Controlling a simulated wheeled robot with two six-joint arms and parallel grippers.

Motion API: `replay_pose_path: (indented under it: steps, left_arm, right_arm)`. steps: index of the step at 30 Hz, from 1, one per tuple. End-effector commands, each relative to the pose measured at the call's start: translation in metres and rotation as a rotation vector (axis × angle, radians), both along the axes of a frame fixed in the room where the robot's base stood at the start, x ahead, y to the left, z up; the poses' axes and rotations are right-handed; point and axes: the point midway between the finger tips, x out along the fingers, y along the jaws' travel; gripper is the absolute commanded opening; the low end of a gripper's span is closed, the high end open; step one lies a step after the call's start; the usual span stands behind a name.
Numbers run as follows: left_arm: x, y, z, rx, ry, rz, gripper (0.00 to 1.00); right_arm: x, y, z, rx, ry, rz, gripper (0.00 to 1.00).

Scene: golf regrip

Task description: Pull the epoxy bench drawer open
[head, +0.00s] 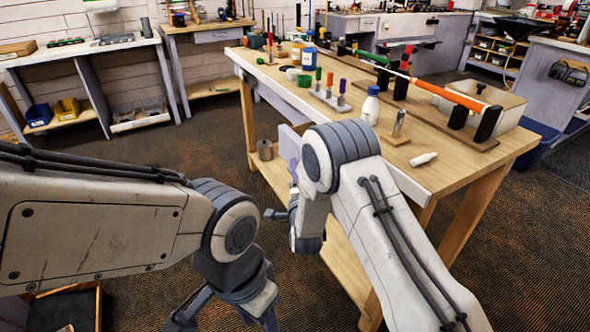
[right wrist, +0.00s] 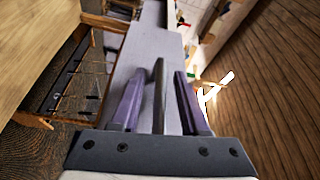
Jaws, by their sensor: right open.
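The epoxy bench (head: 425,170) is a wooden-topped table running from the centre to the right of the head view. A pale grey drawer front (head: 289,146) shows at its near side, partly hidden by my right arm; it fills the middle of the right wrist view (right wrist: 140,62). A dark bar handle (right wrist: 159,95) stands between the purple fingers of my right gripper (right wrist: 158,103), which is open around it with gaps on both sides. My left gripper (head: 225,315) hangs low at the bottom of the head view, cut off by the edge.
On the bench top are a club with an orange grip (head: 448,95), a white bottle (head: 370,105), a white tube (head: 423,159) and several coloured tools. A wooden lower shelf (head: 345,262) spans the bench legs. Carpet lies open left of the bench.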

Motion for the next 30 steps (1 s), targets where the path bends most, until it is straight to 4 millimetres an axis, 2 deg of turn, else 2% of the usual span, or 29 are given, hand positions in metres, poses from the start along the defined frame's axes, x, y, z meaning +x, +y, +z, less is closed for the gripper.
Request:
replay_pose_path:
  steps: [4, 12, 14, 15, 16, 30]
  left_arm:
    - [-0.0001, 0.0001, 0.0005, 0.000, 0.000, 0.000, 0.50]
    - [-0.0001, 0.0001, 0.0004, 0.000, 0.000, 0.000, 0.50]
    - [-0.0001, 0.0001, 0.0004, 0.000, 0.000, 0.000, 0.50]
    - [-0.0001, 0.0001, 0.0004, 0.000, 0.000, 0.000, 0.50]
    - [-0.0001, 0.0001, 0.0004, 0.000, 0.000, 0.000, 0.50]
    - [-0.0001, 0.0001, 0.0005, 0.000, 0.000, 0.000, 0.50]
  right_arm:
    - [0.0089, 0.0008, 0.0002, -0.001, 0.001, 0.001, 0.45]
    - [0.0101, 0.0009, 0.0002, 0.000, 0.001, 0.001, 0.45]
    - [0.0100, 0.0009, 0.0003, 0.000, 0.001, 0.001, 0.22]
    - [0.0100, 0.0009, 0.0003, 0.000, 0.001, 0.001, 0.06]
    - [0.0099, 0.0010, 0.0005, 0.000, 0.001, 0.001, 0.00]
    - [0.0103, 0.0012, 0.0033, 0.001, -0.007, 0.000, 0.00]
